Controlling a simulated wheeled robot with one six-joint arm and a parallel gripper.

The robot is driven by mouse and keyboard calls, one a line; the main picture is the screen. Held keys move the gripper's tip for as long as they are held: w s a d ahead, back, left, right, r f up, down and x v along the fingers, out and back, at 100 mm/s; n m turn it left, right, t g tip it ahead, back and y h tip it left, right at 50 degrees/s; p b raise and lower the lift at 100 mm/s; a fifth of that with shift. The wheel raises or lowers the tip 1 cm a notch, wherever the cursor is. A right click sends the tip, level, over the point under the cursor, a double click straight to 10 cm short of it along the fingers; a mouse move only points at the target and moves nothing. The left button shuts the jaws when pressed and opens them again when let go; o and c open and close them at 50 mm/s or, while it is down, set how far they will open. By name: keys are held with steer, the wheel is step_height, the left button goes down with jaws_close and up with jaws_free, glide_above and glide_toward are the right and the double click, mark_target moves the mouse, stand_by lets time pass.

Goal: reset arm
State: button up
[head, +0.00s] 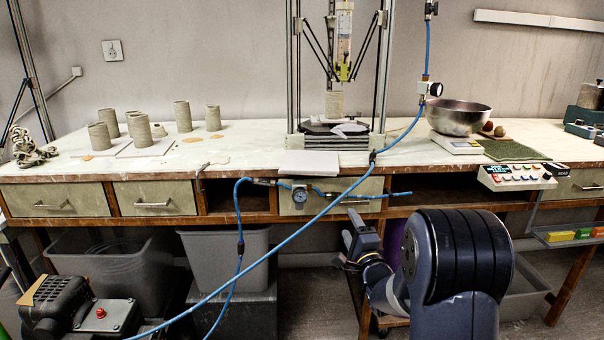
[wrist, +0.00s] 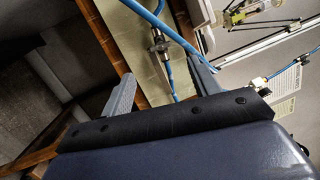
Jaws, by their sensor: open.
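My gripper (head: 352,236) is in front of the workbench in the head view, below the bench top and near the drawer fronts. In the wrist view my gripper (wrist: 160,80) shows two grey fingers spread wide apart with nothing between them. Behind the fingers, the wrist view shows the wooden bench edge, a pale drawer front (wrist: 135,45) and a blue hose (wrist: 150,15). I cannot tell how far the fingertips are from the hose.
The workbench (head: 250,155) carries several clay cylinders (head: 140,130), a delta clay printer (head: 338,100), and a metal bowl (head: 458,116) on a scale. Blue hoses (head: 290,240) hang across the front. Grey bins (head: 225,255) stand underneath. A compressor (head: 65,305) is at lower left.

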mark_target(337, 202)
steer(key=x, duration=0.8)
steer(key=shift+w+b, duration=0.25)
steer(key=shift+b, duration=0.05)
steer(key=shift+s, duration=0.1)
